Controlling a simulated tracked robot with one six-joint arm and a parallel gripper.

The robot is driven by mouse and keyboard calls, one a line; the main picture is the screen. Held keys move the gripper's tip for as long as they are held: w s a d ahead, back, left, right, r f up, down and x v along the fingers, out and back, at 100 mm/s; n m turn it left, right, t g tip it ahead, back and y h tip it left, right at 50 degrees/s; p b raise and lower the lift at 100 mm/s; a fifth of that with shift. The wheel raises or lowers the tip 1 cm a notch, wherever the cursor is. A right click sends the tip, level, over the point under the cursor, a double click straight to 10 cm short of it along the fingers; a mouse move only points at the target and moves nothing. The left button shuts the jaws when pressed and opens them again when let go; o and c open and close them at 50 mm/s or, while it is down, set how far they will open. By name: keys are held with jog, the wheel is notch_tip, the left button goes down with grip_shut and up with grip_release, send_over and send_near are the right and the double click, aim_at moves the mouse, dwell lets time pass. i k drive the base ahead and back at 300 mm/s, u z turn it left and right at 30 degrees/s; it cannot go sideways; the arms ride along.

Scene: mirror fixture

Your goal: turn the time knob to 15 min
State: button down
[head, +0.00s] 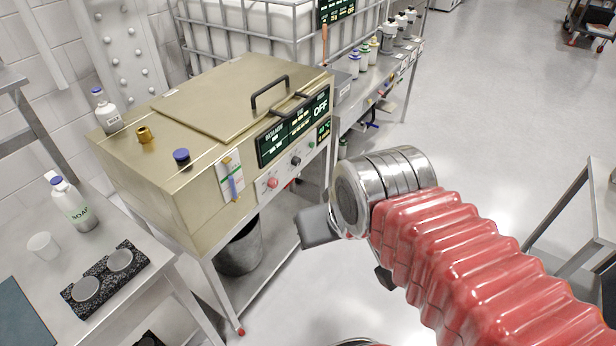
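A brass-coloured box machine (190,120) with a lid stands on a metal stand. On its front panel are a red knob (272,183), a black knob (296,161) and a small grey knob (311,144). The labels are too small to read, so I cannot tell which is the time knob or where it points. A dark display (290,127) above the knobs shows "OFF" and smaller text. My gripper (345,250) is to the right of and nearer than the panel, apart from the knobs. Its wrist hides much of it, so its opening is unclear.
A bench at left holds a soap bottle (74,204), a white cup (43,246) and a black block with two grey discs (104,275). A side bench (375,75) with bottles stands behind the machine. Another table (575,215) is at right. The floor between is clear.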

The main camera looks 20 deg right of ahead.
aim_at(295, 160)
jog(key=k, duration=0.25)
jog(key=z, duration=0.2)
jog(key=i, duration=1)
jog(key=u, duration=1.4)
jog(key=k, duration=0.25)
